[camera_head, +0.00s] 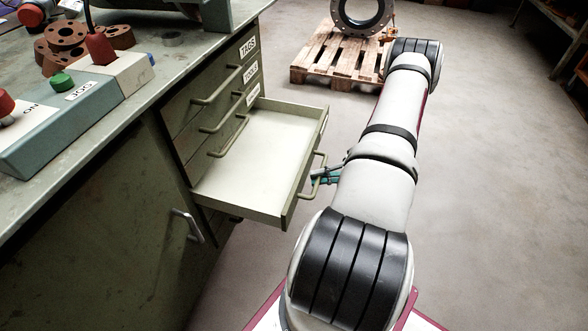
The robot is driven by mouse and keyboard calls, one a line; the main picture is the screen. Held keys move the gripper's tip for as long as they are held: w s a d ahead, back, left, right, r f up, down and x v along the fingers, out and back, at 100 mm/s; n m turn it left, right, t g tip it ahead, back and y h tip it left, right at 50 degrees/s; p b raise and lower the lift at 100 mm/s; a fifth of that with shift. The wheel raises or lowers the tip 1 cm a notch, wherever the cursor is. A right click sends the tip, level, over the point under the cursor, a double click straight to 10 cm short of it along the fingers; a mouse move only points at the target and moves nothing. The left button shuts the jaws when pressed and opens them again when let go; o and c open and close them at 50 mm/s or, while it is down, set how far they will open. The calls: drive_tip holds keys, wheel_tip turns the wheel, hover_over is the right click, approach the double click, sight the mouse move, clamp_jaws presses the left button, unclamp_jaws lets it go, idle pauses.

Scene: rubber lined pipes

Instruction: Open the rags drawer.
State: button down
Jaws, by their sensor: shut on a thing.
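A green-grey metal drawer (252,158) in the bench's drawer stack is pulled well out, below three closed drawers. Its pale inside looks empty. Its bar handle (312,181) is on the front panel, which faces right. My gripper (322,176) is at this handle and shut on it; the arm partly hides the gripper. The open drawer's own label is not visible, so I cannot read whether it says rags. The top closed drawer has a label (248,46) that seems to read TAGS; the labels below it are hard to read.
The bench top (150,85) holds a control box (75,110) with buttons and several rusty flanges (66,36). A cupboard door handle (187,225) sticks out below. A wooden pallet (335,55) with a pipe flange stands behind. The floor on the right is clear.

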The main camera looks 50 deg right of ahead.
drive_tip(key=shift+s+d, duration=0.25)
drive_tip(key=shift+s, duration=0.4)
drive_tip(key=shift+s+d, duration=0.25)
drive_tip(key=shift+s, duration=0.45)
drive_tip(key=shift+s+d, duration=0.25)
drive_tip(key=shift+s, duration=0.4)
drive_tip(key=c, duration=1.7)
unclamp_jaws()
drive_tip(key=shift+o, duration=0.2)
drive_tip(key=v, duration=1.2)
drive_tip(key=shift+w+r, duration=0.1)
drive_tip(key=shift+r, duration=0.05)
